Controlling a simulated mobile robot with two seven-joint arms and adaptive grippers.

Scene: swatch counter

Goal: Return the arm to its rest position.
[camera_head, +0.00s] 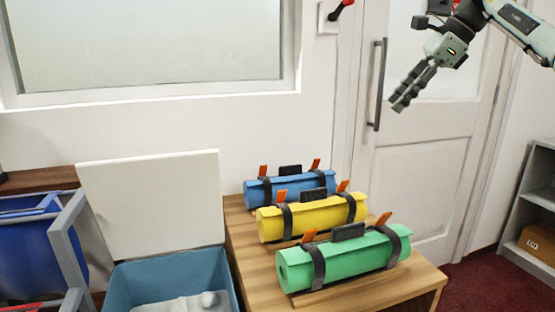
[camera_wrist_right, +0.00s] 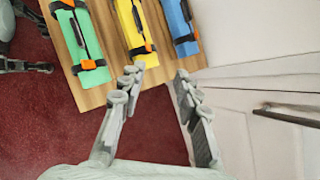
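My right gripper (camera_head: 412,88) hangs in the air at the upper right, in front of the white door. In the right wrist view its two fingers (camera_wrist_right: 158,76) are spread apart with nothing between them. The left gripper does not show in the head view. A dark, finger-like part at the left edge of the right wrist view may be my left gripper, but its state is unclear.
Blue (camera_head: 300,189), yellow (camera_head: 312,217) and green (camera_head: 345,262) strapped rolls lie on a wooden table (camera_head: 375,296). A blue bin (camera_head: 125,285) stands left of it. The door (camera_head: 425,165) has a handle (camera_head: 377,85) near the gripper. A shelf (camera_head: 533,215) stands right.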

